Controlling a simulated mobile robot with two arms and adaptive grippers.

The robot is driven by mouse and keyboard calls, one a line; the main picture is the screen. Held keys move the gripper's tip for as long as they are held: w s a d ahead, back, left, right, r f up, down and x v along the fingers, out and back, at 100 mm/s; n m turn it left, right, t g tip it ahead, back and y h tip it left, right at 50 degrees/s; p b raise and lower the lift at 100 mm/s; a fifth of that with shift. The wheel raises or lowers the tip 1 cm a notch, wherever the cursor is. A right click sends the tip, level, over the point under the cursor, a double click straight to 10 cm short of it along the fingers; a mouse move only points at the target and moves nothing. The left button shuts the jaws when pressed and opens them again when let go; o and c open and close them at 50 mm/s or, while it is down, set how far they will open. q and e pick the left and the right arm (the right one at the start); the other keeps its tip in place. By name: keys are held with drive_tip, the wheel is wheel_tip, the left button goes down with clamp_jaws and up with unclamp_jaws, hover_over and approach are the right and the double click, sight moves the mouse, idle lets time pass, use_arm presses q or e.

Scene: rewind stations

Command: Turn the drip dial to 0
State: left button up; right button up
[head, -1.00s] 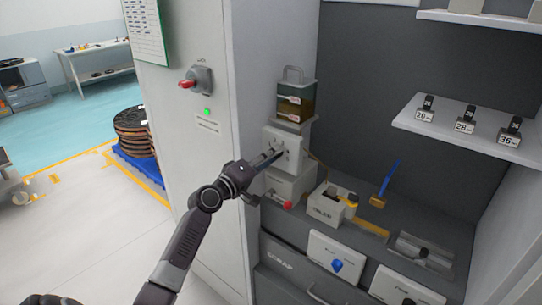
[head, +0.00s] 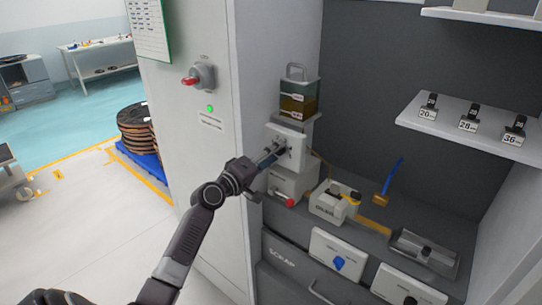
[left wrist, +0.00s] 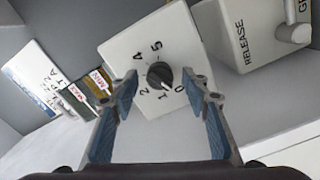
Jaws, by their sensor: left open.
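The drip dial is a round black knob (left wrist: 159,74) on a white panel (left wrist: 122,47) with printed numbers around it, 0, 1, 2, 4 and 5 being readable. Its pale pointer mark appears to point near the 1, beside the 0. My left gripper (left wrist: 160,80) is open, one blue-padded finger on each side of the knob; contact cannot be told. In the head view the left gripper (head: 277,152) is at the front of the white dial box (head: 291,136) and covers most of the knob. My right gripper is not in view.
A tank of amber liquid (head: 298,97) stands above the dial box. A box marked RELEASE (left wrist: 252,50) with a lever is beside it in the wrist view. The cabinet's side wall (head: 262,60) is close to my left arm. A shelf with number-tagged pieces (head: 467,123) is at right.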

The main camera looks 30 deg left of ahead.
use_arm(q)
drive_tip(key=s+a, duration=0.1)
drive_tip(key=s, duration=1.1)
wheel_tip(320, 180, down, 24)
drive_tip(key=s+g+y, duration=0.2)
drive_tip(key=g, duration=0.3)
drive_tip(key=s+d+f+m+g, duration=0.2)
drive_tip(key=s+f, duration=0.2)
drive_tip(key=f, duration=0.5)
drive_tip(key=s+d+f+m+g, duration=0.1)
drive_tip(key=s+f, duration=0.3)
drive_tip(key=f, duration=0.4)
drive_tip(key=s+d+f+m+g, duration=0.3)
drive_tip(key=s+f, duration=0.5)
drive_tip(key=s, duration=0.4)
drive_tip(key=s+d+f+m+g, duration=0.3)
drive_tip(key=s+d+f+m, duration=0.2)
drive_tip(key=s, duration=0.8)
drive_tip(key=s+d+f+m+g, duration=0.3)
drive_tip(key=s+d+f, duration=0.6)
drive_tip(key=s+f, duration=0.4)
drive_tip(key=shift+s+d+m+h, duration=0.15)
drive_tip(key=shift+d+m+h, duration=0.1)
drive_tip(key=shift+m+h, duration=0.15)
